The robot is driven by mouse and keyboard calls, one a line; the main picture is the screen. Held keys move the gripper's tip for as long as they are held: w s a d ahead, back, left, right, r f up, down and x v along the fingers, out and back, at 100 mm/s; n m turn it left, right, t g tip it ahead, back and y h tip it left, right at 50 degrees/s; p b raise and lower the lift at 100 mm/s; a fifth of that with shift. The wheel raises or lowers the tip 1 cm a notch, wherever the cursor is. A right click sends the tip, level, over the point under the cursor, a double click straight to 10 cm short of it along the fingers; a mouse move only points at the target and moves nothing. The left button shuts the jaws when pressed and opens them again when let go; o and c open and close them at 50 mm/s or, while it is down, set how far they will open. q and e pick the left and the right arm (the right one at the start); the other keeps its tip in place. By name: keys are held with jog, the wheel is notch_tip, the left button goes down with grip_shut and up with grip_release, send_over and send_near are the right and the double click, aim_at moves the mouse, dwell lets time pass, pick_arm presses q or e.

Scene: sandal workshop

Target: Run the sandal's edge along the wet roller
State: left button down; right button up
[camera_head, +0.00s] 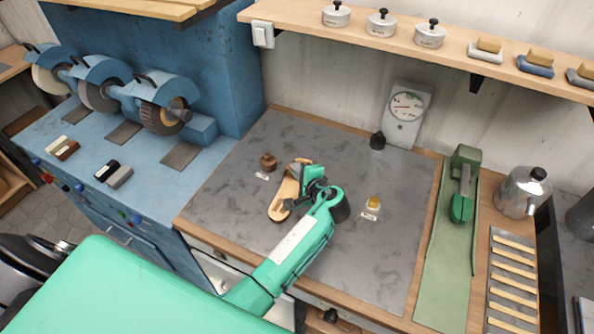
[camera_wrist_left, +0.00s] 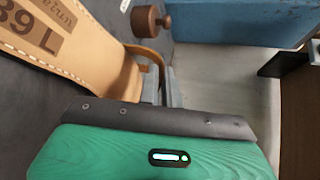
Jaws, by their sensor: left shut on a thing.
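The tan sandal (camera_head: 281,203) is on or just above the grey bench mat, left of its middle; I cannot tell if it touches. The left wrist view shows its insole (camera_wrist_left: 85,50), stamped "39 L", with pale edge stitching and a brown strap. My left gripper (camera_head: 307,189) is shut on the sandal at its strap side; the fingertips (camera_wrist_left: 161,88) are partly hidden. A small brown roller-like wooden piece (camera_head: 267,161) stands behind the sandal, and also shows in the wrist view (camera_wrist_left: 149,20). I cannot tell if it is wet. My right gripper is not in view.
A dial gauge (camera_head: 405,108) and a green tool (camera_head: 463,190) are behind and right. Blue grinding machines (camera_head: 100,85) stand left. The mat's right part (camera_head: 395,250) is mostly clear.

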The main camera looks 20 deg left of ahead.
pick_arm(q)
jog(key=shift+w, duration=0.3)
dwell(0.5)
jog(key=shift+w+r+b, duration=0.25)
jog(key=shift+w+b, duration=0.1)
jog(key=shift+w, duration=0.1)
dwell(0.5)
jog(key=shift+a+f, duration=0.1)
dwell(0.3)
jog(key=shift+f, duration=0.1)
jog(key=shift+w+a+f+b, duration=0.2)
jog(key=shift+w+f+b, duration=0.2)
jog(key=shift+b, duration=0.2)
jog(key=shift+r+n, duration=0.1)
jog(key=shift+n, duration=0.3)
jog(key=shift+s, duration=0.1)
jog(key=shift+d, duration=0.1)
dwell(0.5)
